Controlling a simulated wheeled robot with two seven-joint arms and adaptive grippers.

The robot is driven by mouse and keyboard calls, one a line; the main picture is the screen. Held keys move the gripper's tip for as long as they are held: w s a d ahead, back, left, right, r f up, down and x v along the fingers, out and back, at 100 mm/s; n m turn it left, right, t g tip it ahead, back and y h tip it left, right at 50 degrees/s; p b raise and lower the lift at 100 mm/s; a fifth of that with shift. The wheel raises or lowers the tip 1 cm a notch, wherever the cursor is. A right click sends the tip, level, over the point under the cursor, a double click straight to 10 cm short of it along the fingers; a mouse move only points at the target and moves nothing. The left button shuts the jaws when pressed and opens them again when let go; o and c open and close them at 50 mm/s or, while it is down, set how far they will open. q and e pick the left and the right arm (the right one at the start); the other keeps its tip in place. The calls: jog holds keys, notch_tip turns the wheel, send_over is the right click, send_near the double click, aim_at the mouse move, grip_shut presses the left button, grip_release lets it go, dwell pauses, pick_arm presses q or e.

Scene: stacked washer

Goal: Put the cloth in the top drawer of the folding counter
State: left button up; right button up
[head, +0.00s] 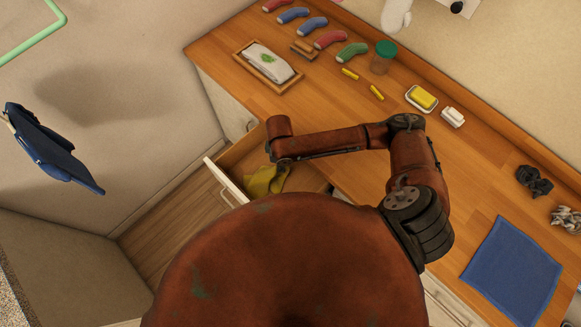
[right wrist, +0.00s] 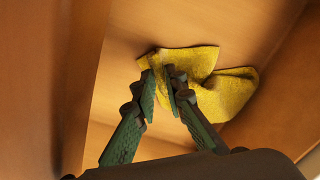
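The yellow cloth (head: 267,179) lies crumpled inside the open drawer (head: 227,181) of the wooden-topped counter. In the right wrist view the cloth (right wrist: 226,96) rests on the drawer's wooden floor, with a fold on its right side. My right gripper (right wrist: 161,75) is inside the drawer, its fingertips at the cloth's left part. A narrow gap shows between the fingers, so it looks partly open. In the head view my right arm reaches over the drawer and hides its gripper. My left gripper is not in view.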

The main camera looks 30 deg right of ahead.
jog(key=o, duration=0.9)
notch_tip(320, 180, up, 12)
dwell(0.3)
dwell(0.4)
